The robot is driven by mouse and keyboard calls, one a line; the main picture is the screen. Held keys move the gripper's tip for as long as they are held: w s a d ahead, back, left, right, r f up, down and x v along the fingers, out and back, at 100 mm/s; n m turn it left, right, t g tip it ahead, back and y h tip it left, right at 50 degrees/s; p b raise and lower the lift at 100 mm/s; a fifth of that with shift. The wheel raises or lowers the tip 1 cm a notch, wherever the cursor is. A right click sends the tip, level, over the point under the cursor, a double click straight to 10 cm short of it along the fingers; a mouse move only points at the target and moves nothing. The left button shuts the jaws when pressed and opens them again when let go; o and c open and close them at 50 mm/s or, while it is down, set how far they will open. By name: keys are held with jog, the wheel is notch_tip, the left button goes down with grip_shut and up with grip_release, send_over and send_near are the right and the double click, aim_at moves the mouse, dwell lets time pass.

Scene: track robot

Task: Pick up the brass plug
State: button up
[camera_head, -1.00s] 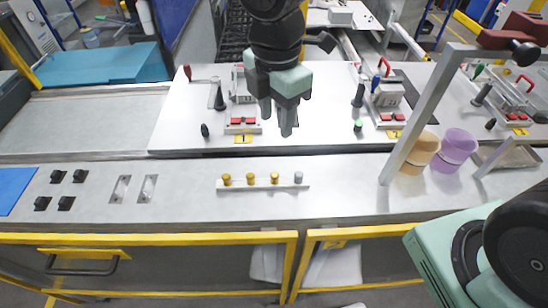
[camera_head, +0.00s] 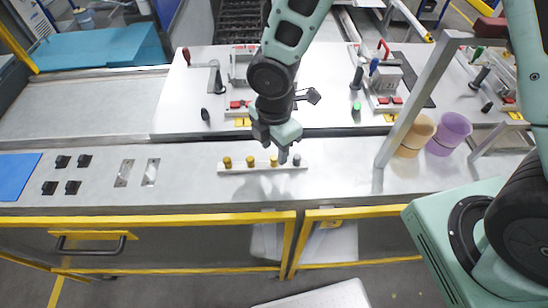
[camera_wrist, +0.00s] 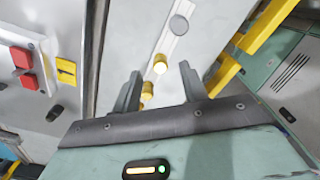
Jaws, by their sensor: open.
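Three brass plugs stand upright in a row on a white strip (camera_head: 262,168) on the near bench: a left one (camera_head: 227,162), a middle one (camera_head: 250,161) and a right one (camera_head: 274,161). A grey plug (camera_head: 297,159) stands at the strip's right end. My gripper (camera_head: 275,149) is over the right part of the strip, pointing down, open and empty. In the wrist view, two brass plugs (camera_wrist: 160,64) (camera_wrist: 147,89) show near the open fingers (camera_wrist: 160,84). The grey plug (camera_wrist: 178,25) lies beyond the fingertips. The third brass plug is hidden there.
Black blocks (camera_head: 73,187) and two metal plates (camera_head: 151,172) sit left on the bench, beside a blue mat (camera_head: 17,174). Orange (camera_head: 415,138) and purple (camera_head: 449,135) cups stand right, near a grey slanted post (camera_head: 412,112). Fixtures with red buttons (camera_head: 238,104) stand behind.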

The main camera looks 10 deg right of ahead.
aim_at(273, 158)
jog(key=shift+f+p, duration=0.5)
jog(key=shift+f, duration=1.35)
grip_shut()
jog(key=shift+a+r, duration=0.1)
jog(key=shift+r, duration=0.05)
notch_tip(273, 158, up, 10)
jog(key=b, duration=0.2)
